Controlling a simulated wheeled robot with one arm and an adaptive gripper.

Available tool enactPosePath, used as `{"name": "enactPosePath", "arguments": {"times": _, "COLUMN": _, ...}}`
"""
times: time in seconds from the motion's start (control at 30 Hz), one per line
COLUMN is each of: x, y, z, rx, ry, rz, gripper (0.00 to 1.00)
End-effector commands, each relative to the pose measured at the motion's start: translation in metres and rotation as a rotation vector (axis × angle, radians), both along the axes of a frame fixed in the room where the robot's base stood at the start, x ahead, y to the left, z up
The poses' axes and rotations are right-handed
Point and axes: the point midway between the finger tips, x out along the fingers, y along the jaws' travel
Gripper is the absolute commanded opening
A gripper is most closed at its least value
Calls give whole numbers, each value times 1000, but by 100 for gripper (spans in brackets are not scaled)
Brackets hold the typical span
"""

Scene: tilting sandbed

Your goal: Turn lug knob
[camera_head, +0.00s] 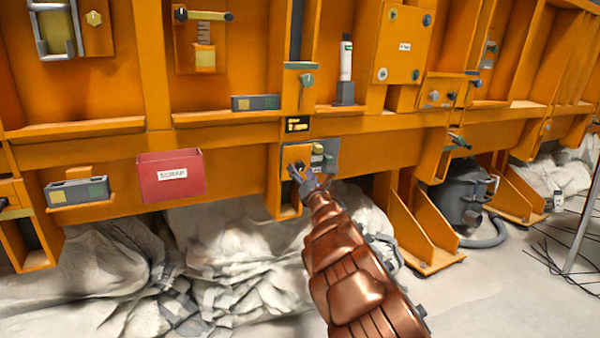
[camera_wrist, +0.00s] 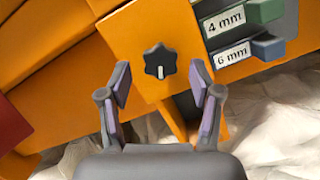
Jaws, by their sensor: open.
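The lug knob (camera_wrist: 160,61) is a dark, star-shaped knob with a pale mark on its face, set on an orange plate (camera_wrist: 135,35). In the wrist view it sits centred just beyond my open gripper (camera_wrist: 164,90), whose purple-padded fingers are spread to its left and right. No contact with the knob shows. In the head view my gripper (camera_head: 303,174) is in front of the orange plate (camera_head: 298,154) below the beam, and it mostly hides the knob there.
Labelled blocks, 4 mm (camera_wrist: 226,21) and 6 mm (camera_wrist: 233,54), sit right of the knob. A red scrap bin (camera_head: 171,174) hangs to the left. White sacking (camera_head: 230,240) lies below. An orange bracket (camera_head: 423,235) and a grey vacuum (camera_head: 463,193) stand to the right.

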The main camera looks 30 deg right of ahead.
Motion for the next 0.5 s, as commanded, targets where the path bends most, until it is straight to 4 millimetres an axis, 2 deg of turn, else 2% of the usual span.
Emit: {"name": "enactPosePath", "arguments": {"times": 0.5, "x": -48, "y": 7, "z": -17, "rx": -1, "ry": 4, "rz": -4, "gripper": 64}}
